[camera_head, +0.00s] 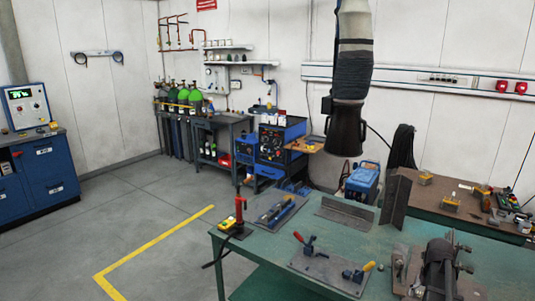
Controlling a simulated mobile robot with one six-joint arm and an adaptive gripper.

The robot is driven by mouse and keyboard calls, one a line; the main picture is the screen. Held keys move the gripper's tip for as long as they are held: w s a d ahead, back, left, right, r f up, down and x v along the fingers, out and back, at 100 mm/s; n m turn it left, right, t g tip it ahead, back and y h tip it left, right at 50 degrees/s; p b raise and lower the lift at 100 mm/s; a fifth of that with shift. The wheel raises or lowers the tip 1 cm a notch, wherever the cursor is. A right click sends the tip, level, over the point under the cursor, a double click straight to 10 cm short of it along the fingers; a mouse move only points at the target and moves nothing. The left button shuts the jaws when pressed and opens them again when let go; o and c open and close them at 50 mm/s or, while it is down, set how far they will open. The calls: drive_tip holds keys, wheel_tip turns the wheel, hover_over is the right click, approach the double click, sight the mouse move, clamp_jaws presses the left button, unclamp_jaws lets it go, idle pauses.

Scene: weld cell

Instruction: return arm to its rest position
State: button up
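Neither my arm nor my gripper shows in the head view, so its pose and whether it holds anything cannot be seen. The green welding table (262,262) fills the lower right of the view. On it are a plate with toggle clamps (325,268), a dark clamping fixture (438,268), angle-shaped metal pieces (347,213), a tray with tools (280,209) and a red-handled upright tool (239,212).
A fume extraction hose with a black hood (345,130) hangs over the table's back. A second bench (455,212) stands behind at right. Blue welding machines (280,140) and gas cylinders (184,97) line the wall. Floor at left, around a yellow line (150,250), is clear.

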drive_tip(key=s+a+m, duration=0.2)
drive_tip(key=a+m, duration=1.4)
drive_tip(key=a, duration=0.2)
drive_tip(key=s+a+f+m+b, duration=0.1)
drive_tip(key=s+a+m, duration=0.2)
drive_tip(key=a+m, duration=1.3)
drive_tip(key=shift+s+a+f+b, duration=0.2)
drive_tip(key=shift+a+f+b, duration=0.1)
drive_tip(key=shift+a, duration=1.3)
